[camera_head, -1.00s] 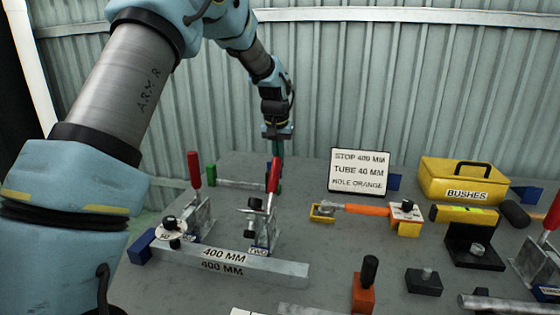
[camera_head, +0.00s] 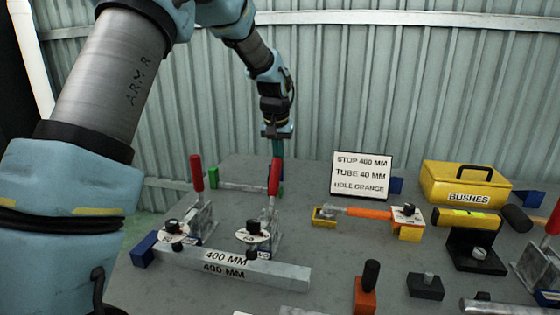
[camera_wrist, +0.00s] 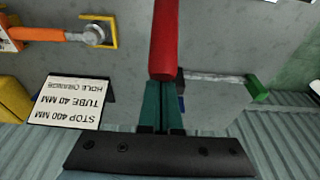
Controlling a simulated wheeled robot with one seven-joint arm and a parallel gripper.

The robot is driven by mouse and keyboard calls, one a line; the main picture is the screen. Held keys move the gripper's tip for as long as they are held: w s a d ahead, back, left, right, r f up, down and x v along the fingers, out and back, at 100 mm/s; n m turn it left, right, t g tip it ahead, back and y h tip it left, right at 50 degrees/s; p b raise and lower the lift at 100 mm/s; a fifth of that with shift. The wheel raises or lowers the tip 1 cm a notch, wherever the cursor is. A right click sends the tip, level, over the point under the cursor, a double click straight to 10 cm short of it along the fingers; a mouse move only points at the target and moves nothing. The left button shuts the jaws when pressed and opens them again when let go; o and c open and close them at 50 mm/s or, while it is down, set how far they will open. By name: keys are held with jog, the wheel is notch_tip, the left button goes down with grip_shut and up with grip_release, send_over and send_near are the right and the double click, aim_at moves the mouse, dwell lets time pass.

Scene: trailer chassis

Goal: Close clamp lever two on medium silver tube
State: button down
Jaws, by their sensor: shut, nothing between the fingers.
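Clamp lever two has a red handle (camera_head: 274,176) standing upright, nearly vertical, behind the right part of the silver bar marked 400 MM (camera_head: 232,262). Its pressing end, with a black knob and white disc (camera_head: 252,236), lies level over the bar. My gripper (camera_head: 277,155) points down at the top of this handle. In the wrist view the teal fingers (camera_wrist: 163,84) are together, with the red handle (camera_wrist: 164,40) just beyond their tips. They appear to touch it, but do not grasp it.
A second clamp with a red handle (camera_head: 196,172) stands to the left, its disc (camera_head: 173,230) also level. A tube with green ends (camera_head: 238,186) lies behind.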

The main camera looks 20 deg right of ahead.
aim_at(275, 167)
jog(key=shift+s+a+f, duration=0.45)
jog(key=shift+s, duration=0.1)
jog(key=shift+s+a+r, duration=0.35)
jog(key=shift+s+a, duration=0.15)
jog(key=shift+s, duration=0.15)
jog(key=shift+s+a+r, duration=0.35)
jog(key=shift+s+a, duration=0.1)
jog(key=shift+s, duration=0.2)
jog(key=shift+r, duration=0.25)
jog(key=shift+s+a+r, duration=0.3)
jog(key=shift+s+a, duration=0.3)
jog(key=shift+s, duration=0.2)
jog(key=w+d+p+v, duration=0.1)
jog(key=p+v, duration=0.5)
jog(key=v, duration=0.2)
jog(key=shift+w, duration=0.25)
